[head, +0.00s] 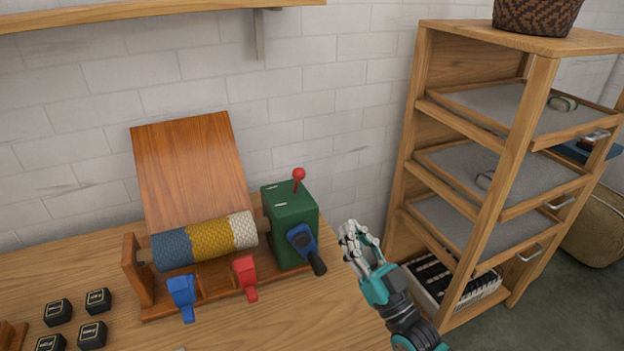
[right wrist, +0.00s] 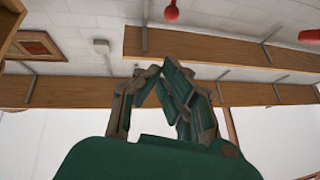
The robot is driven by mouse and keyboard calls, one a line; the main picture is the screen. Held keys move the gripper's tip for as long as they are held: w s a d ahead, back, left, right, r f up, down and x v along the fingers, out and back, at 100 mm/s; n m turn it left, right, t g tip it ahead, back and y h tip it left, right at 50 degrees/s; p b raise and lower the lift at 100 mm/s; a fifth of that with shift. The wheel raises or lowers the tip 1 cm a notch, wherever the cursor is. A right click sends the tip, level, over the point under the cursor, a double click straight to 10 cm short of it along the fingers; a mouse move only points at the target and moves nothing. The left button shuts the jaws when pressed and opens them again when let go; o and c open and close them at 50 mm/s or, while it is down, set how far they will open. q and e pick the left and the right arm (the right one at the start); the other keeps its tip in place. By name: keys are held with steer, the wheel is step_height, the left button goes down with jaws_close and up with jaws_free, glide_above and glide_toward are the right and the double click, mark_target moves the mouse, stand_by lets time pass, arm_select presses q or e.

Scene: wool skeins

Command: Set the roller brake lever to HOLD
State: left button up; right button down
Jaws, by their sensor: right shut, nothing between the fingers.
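The roller brake lever (head: 298,181) is a short stick with a red ball knob on top of the green box (head: 290,228) at the roller's right end. It leans slightly right. Small pale marks lie on the box top, too small to read. My right gripper (head: 352,234) is to the right of the green box, lower than the knob and apart from it. Its fingers are shut with nothing between them; they also show in the right wrist view (right wrist: 165,75). Two red shapes show at the top of that view; I cannot tell which is the knob. My left gripper is out of view.
A blue crank with a dark handle (head: 306,247) sticks out of the box's front. The roller (head: 210,240) carries blue, yellow and white wool, with blue (head: 182,293) and red (head: 245,277) clips before it. A wooden shelf rack (head: 424,125) stands at the right.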

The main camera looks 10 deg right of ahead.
mark_target(297, 181)
arm_select(q)
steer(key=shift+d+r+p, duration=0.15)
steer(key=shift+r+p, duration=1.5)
steer(key=shift+p, duration=0.05)
arm_select(e)
steer(key=w+a+r, duration=0.2)
steer(key=w, duration=0.3)
steer(key=w+a+r, duration=0.2)
steer(key=w+a, duration=0.1)
steer(key=w, duration=0.3)
steer(key=shift+w+r, duration=0.15)
steer(key=shift+w, duration=0.15)
